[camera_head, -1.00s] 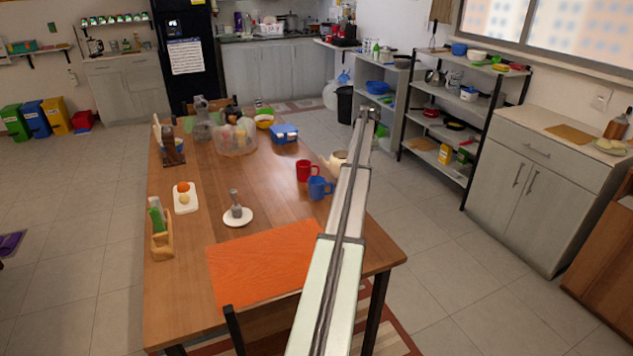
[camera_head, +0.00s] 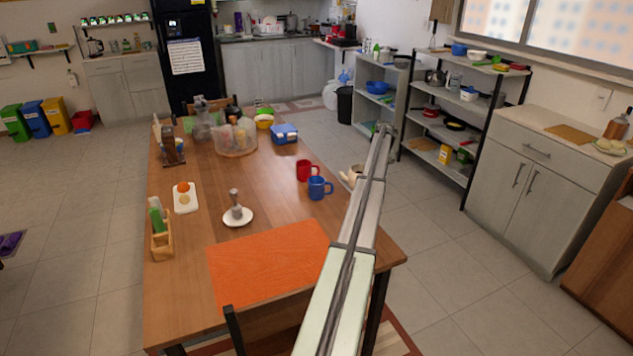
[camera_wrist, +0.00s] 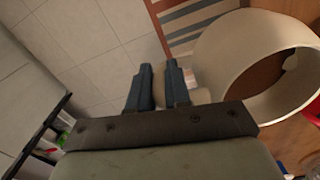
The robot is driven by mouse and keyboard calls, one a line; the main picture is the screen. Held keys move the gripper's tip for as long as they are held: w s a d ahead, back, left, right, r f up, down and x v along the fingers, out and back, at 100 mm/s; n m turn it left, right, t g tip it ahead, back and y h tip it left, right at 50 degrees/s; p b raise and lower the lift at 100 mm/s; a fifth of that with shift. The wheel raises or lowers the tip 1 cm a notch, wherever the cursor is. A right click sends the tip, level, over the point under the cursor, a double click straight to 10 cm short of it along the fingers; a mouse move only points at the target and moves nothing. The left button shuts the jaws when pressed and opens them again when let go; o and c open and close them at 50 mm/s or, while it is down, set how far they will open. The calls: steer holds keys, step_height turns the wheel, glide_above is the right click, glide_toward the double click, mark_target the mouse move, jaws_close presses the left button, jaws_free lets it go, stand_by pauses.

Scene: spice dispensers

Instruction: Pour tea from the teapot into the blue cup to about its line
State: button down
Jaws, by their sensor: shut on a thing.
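My gripper (camera_wrist: 159,80) is shut on the cream teapot (camera_wrist: 225,45), seemingly at its handle, though the grip is partly hidden. The teapot's wide round opening faces the camera in the wrist view. In the head view the teapot (camera_head: 351,177) shows only in part beside my arm, near the table's right edge. It looks tilted, but I cannot tell how far. The blue cup (camera_head: 318,189) stands upright on the table, just left of the teapot and apart from it. Its inside, line and tea level cannot be made out.
A red mug (camera_head: 304,173) stands close behind the blue cup. An orange mat (camera_head: 268,262), a white saucer (camera_head: 238,217) and a blue box (camera_head: 284,134) are on the table (camera_head: 215,180). The wood between the blue cup and the mat is clear.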

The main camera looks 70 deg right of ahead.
steer(key=shift+w+a+r+g+h, duration=0.3)
steer(key=shift+w+r+g, duration=0.15)
steer(key=shift+r, duration=0.4)
steer(key=shift+w+a+r+g+h, duration=0.2)
steer(key=shift+w+r+g+h, duration=0.15)
steer(key=shift+r, duration=0.5)
steer(key=shift+w+a+r+g+h, duration=0.25)
steer(key=shift+w+r+g, duration=0.2)
steer(key=shift+r, duration=0.4)
steer(key=shift+w+a+r+g, duration=0.1)
steer(key=shift+a+r+g, duration=0.05)
steer(key=shift+r+g, duration=0.25)
steer(key=shift+w+a+r+g+h, duration=0.3)
steer(key=shift+w+r, duration=0.25)
steer(key=shift+r, duration=0.2)
steer(key=shift+w+a+r, duration=0.2)
steer(key=shift+a+r, duration=0.05)
steer(key=shift+r, duration=0.15)
steer(key=shift+w+a+r+g+h, duration=0.35)
steer(key=shift+w+r+g, duration=0.15)
steer(key=shift+w+r, duration=0.1)
steer(key=shift+w+a+r+g+h, duration=0.35)
steer(key=shift+w+r+g, duration=0.1)
steer(key=shift+r, duration=0.15)
stand_by(0.6)
steer(key=shift+d, duration=0.1)
